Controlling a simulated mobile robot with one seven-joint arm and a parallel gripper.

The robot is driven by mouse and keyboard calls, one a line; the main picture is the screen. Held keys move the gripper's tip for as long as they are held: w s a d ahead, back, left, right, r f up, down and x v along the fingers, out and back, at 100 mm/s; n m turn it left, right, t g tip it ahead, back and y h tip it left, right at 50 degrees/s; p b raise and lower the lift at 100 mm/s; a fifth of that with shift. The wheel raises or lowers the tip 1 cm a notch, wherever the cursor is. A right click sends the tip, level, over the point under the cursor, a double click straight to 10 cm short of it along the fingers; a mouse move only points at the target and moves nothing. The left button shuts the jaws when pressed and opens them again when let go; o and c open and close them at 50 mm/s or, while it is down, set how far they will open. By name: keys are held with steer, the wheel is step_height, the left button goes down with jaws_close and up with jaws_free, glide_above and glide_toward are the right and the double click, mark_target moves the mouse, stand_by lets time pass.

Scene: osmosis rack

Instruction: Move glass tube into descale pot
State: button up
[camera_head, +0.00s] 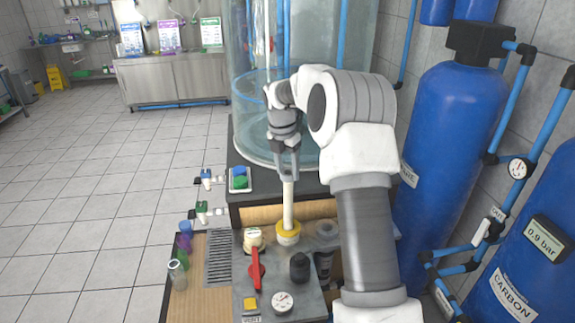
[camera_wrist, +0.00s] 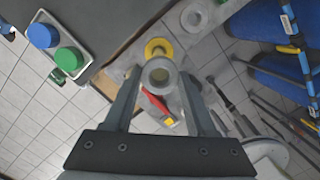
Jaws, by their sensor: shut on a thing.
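My gripper (camera_head: 287,170) points down over the grey panel and is shut on a long pale tube (camera_head: 288,205). The tube hangs close to upright. The wrist view shows its open round end (camera_wrist: 159,76) between the two fingers. A yellow-ringed round fitting (camera_head: 288,230) on the panel lies at the tube's lower end; it shows just beyond the tube in the wrist view (camera_wrist: 158,47). I cannot tell whether the tube's end is inside that fitting or only above it. No readable label marks the descale pot.
A red lever (camera_head: 256,268), a gauge (camera_head: 282,301) and a black knob (camera_head: 299,266) crowd the panel. A clear cylinder (camera_head: 177,274) stands at the left edge. A tall clear tank (camera_head: 255,100) rises behind my gripper; blue cylinders (camera_head: 455,150) stand right.

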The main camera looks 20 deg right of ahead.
steer(key=shift+f, duration=0.45)
steer(key=b, duration=0.4)
glide_above(287, 218)
steer(key=w, duration=0.1)
steer(key=shift+d+f, duration=0.15)
steer(key=shift+f, duration=1.8)
steer(key=shift+d+f, duration=0.1)
steer(key=shift+f, duration=1.8)
steer(key=shift+f+b, duration=1.75)
steer(key=shift+f, duration=2.15)
steer(key=shift+f, duration=0.1)
steer(key=shift+f+b, duration=0.55)
steer(key=shift+f, duration=0.7)
steer(key=o, duration=1.2)
steer(key=shift+r, duration=0.1)
